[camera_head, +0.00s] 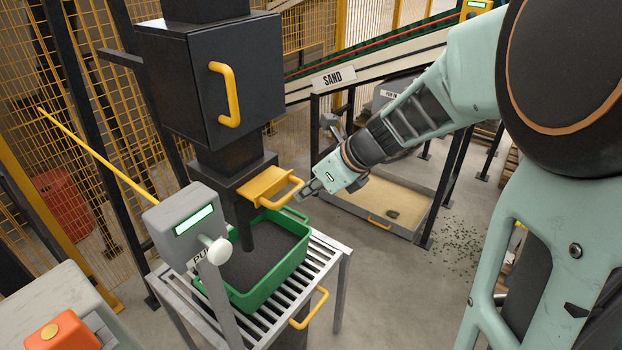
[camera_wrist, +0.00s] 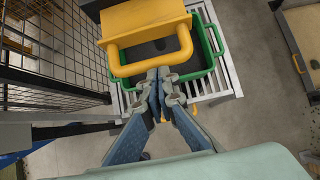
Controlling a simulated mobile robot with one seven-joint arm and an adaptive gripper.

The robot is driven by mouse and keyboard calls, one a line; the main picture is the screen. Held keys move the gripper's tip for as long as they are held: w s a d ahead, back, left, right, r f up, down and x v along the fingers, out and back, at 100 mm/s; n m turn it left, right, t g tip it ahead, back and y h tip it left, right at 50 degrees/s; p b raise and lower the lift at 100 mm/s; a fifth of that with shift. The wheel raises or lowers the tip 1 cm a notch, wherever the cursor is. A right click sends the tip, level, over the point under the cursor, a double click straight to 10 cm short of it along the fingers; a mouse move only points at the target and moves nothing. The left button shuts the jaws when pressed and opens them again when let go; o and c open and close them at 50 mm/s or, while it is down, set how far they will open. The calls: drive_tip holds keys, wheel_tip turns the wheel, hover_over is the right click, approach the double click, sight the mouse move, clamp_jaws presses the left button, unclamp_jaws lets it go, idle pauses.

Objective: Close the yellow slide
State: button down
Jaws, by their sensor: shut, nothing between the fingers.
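The yellow slide (camera_head: 268,186) is a flat plate with a looped handle, sticking out of the dark chute under the black hopper. In the wrist view the yellow slide (camera_wrist: 145,22) and its handle lie just ahead of the fingers. My gripper (camera_head: 305,191) is at the right of the handle, its fingers shut with nothing between them. In the wrist view my gripper (camera_wrist: 158,75) has its fingertips close to the handle's outer bar; I cannot tell whether they touch. Some of the slide inside the chute is hidden.
A green crate (camera_head: 273,285) holding dark material stands on a roller table (camera_head: 325,258) below the slide. A grey post box (camera_head: 187,222) with a white knob stands in front. A sand tray (camera_head: 365,200) lies on the floor behind my gripper.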

sight(278, 187)
drive_tip(key=w+a+p, duration=0.1)
drive_tip(key=a, duration=0.1)
drive_tip(key=w+a+p, duration=0.1)
drive_tip(key=w+a, duration=0.1)
drive_tip(key=shift+r+p, duration=0.15)
drive_tip(key=shift+p, duration=0.2)
drive_tip(key=shift+w+a, duration=0.3)
drive_tip(key=shift+a, duration=0.05)
drive_tip(key=shift+d, duration=0.1)
